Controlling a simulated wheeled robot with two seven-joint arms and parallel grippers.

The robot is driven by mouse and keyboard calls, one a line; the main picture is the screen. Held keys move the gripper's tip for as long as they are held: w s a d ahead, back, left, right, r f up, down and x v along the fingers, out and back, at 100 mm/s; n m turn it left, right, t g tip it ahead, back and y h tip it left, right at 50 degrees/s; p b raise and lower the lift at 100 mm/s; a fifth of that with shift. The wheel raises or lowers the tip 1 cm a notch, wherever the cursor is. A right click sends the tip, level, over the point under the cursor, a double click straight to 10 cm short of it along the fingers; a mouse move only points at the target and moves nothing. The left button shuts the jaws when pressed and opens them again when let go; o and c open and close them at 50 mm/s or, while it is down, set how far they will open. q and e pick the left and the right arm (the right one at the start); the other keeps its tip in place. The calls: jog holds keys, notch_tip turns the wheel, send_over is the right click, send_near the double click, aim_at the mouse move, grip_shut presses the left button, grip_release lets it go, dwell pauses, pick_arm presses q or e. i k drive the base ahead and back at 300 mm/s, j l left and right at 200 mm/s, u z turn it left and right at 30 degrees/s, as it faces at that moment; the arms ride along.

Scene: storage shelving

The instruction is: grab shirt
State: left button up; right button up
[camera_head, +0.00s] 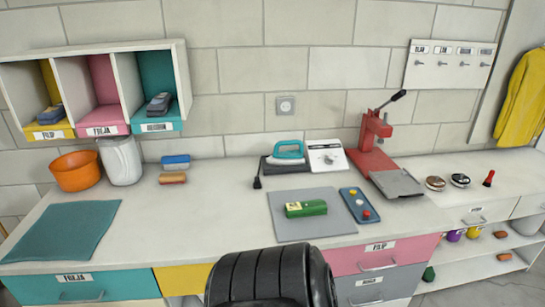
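A yellow shirt (522,100) hangs against the wall at the far right of the head view. Its right side is cut off by the picture edge. What it hangs from is hard to make out. Neither of my grippers shows in this view.
A long counter (225,210) runs below the wall. On it are an orange pot (76,171), a teal iron (288,151), a grey mat (284,227) with a green block, and a red press (374,135). Open shelves (478,267) stand below the right end.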

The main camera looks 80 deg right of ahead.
aim_at(318, 207)
jog(key=z, duration=2.9)
